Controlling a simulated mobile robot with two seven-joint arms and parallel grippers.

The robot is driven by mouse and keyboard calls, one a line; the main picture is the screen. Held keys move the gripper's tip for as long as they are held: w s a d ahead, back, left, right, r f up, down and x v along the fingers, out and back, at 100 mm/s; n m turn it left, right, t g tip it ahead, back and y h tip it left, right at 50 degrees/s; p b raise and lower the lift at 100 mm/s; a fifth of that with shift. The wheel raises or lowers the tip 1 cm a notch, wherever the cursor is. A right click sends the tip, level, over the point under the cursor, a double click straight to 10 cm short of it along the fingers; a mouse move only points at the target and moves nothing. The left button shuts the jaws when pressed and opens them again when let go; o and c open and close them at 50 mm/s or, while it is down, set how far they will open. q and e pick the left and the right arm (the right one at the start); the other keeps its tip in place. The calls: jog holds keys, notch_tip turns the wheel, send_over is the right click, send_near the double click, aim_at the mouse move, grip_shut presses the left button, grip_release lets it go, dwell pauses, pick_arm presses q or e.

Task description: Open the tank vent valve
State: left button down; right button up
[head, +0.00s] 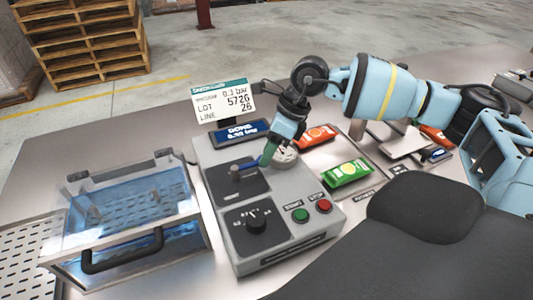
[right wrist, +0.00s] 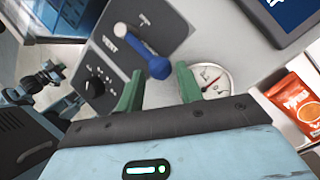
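The vent valve has a lever with a blue grip (right wrist: 150,60) and a pale pivot on a dark plate marked VENT in the right wrist view. In the head view its lever (head: 246,167) runs across the plate on the grey control box (head: 220,150). My right gripper (head: 268,153) is over the box by the grip's end; its green fingers (right wrist: 158,92) are apart in the right wrist view. The grip's end lies just beyond the gap between them; I cannot tell whether they touch it. The clear tank (head: 130,210) with blue water stands left of the box. My left gripper does not show.
A round gauge (right wrist: 212,80) sits close beside the right fingers. A black dial (head: 256,220), a green button (head: 300,215) and a red button (head: 324,205) are nearer on the box. Orange (head: 315,136) and green (head: 346,173) packets lie to the right. A display (head: 240,132) stands behind.

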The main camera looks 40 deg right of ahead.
jog(key=shift+x, duration=0.75)
grip_shut()
